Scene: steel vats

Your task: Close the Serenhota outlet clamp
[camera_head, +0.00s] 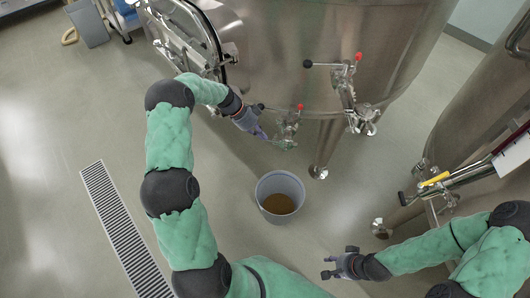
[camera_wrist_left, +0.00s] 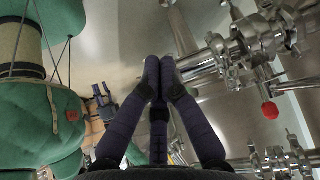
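A steel outlet fitting (camera_head: 288,130) with a red-tipped handle (camera_head: 300,106) sticks out low on the front of the large vat. My left gripper (camera_head: 263,135) is just left of it, with its fingers pointing toward it. In the left wrist view, the fingertips (camera_wrist_left: 161,66) are together, with nothing visible between them. Clamped steel pipework (camera_wrist_left: 235,52) lies right of the fingertips, and a red knob (camera_wrist_left: 270,109) hangs below it. I cannot tell whether the clamp is open, and no Serenhota name is readable. My right gripper (camera_head: 334,266) has its fingers apart and is empty above the floor.
A grey bucket (camera_head: 262,190) with brown liquid stands on the floor below the outlet. A second valve (camera_head: 346,92) with red and black knobs is farther right on the vat. Another vat (camera_head: 465,125) stands at the right. A floor drain (camera_head: 120,222) runs along the left.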

